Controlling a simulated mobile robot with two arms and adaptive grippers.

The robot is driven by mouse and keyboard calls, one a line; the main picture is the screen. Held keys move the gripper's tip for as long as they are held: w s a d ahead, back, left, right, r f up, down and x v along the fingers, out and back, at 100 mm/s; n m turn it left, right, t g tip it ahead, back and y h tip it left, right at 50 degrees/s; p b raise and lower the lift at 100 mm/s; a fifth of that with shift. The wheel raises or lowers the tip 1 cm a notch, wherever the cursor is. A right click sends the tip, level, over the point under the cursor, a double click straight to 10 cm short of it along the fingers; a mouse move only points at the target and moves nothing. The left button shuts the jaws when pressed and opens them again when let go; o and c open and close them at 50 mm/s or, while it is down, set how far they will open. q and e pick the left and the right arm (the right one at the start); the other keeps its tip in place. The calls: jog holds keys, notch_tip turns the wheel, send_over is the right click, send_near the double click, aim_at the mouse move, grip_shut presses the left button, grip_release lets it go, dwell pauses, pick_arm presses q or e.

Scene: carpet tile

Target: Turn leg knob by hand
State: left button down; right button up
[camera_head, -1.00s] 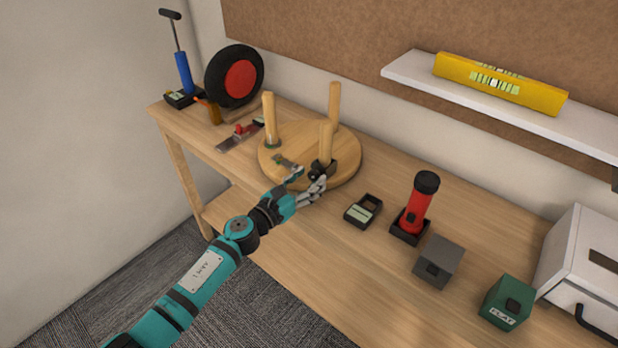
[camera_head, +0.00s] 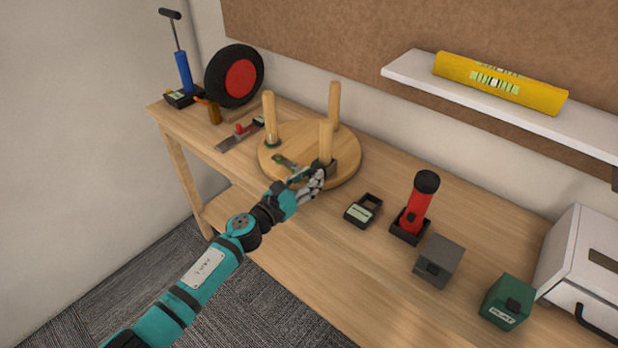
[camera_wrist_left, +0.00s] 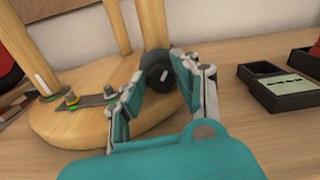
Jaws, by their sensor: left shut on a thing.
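A round wooden stool top (camera_head: 345,175) lies on the bench with three wooden legs standing up from it. The black leg knob (camera_wrist_left: 158,72), with a pale mark on its face, sits at the foot of the nearest leg (camera_head: 325,142). My left gripper (camera_head: 312,176) reaches it from the front. In the left wrist view the fingers of my left gripper (camera_wrist_left: 165,85) are on either side of the knob, shut on it. The fingers partly hide the knob in the head view. My right gripper is not in view.
A small metal plate (camera_wrist_left: 95,100) with fittings lies on the stool top, left of the gripper. A black open box (camera_head: 363,211) and a red flashlight (camera_head: 418,205) stand to the right.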

pick_arm(q)
jog(key=n, duration=0.3)
jog(key=c, duration=1)
grip_release()
jog(key=shift+a, duration=0.1)
jog(key=v, duration=1.2)
